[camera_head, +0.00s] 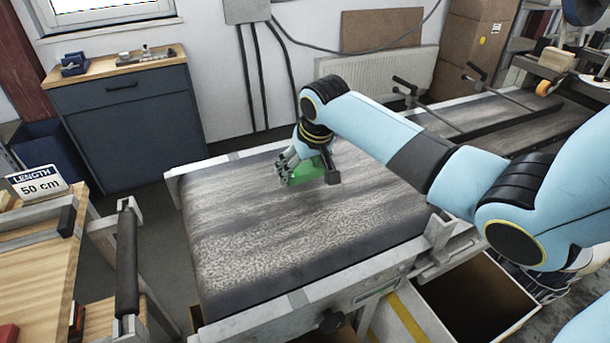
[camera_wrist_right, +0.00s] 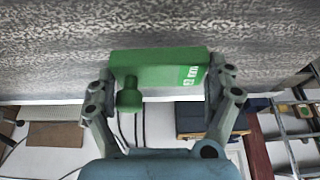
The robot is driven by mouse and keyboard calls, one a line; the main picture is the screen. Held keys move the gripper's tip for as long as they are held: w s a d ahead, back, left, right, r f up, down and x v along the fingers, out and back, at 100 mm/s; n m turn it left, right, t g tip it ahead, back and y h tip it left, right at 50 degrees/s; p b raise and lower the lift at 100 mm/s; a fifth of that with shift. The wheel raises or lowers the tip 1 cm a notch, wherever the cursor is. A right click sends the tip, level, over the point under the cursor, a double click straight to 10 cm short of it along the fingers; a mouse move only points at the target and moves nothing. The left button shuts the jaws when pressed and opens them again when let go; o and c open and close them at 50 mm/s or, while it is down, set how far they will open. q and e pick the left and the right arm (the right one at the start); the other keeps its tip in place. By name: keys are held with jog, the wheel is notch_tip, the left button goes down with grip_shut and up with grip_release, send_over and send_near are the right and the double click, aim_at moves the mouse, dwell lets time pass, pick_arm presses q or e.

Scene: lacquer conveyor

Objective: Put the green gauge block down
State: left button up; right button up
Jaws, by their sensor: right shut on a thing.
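The green gauge block (camera_head: 306,171) is at my right gripper over the far part of the conveyor belt (camera_head: 240,246). In the right wrist view the block (camera_wrist_right: 158,62) is a green slab with a round knob and a small white label. My right gripper (camera_wrist_right: 160,84) has one finger against each end of the block and is shut on it. In the head view the gripper (camera_head: 305,165) partly hides the block. I cannot tell whether the block touches the belt. My left gripper is not in view.
A wooden bench (camera_head: 40,262) with a "LENGTH 50 cm" sign (camera_head: 38,184) stands at the left. A blue cabinet (camera_head: 135,130) stands behind. An open box (camera_head: 478,300) sits below the belt at the right. The near part of the belt is clear.

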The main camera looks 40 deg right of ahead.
aim_at(307, 172)
notch_tip(307, 172, down, 2)
jog(key=shift+f, duration=0.25)
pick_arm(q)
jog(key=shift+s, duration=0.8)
pick_arm(e)
jog(key=shift+s+f, duration=0.1)
jog(key=shift+f, duration=0.1)
jog(key=o, duration=1.2)
jog(key=shift+c, duration=0.2)
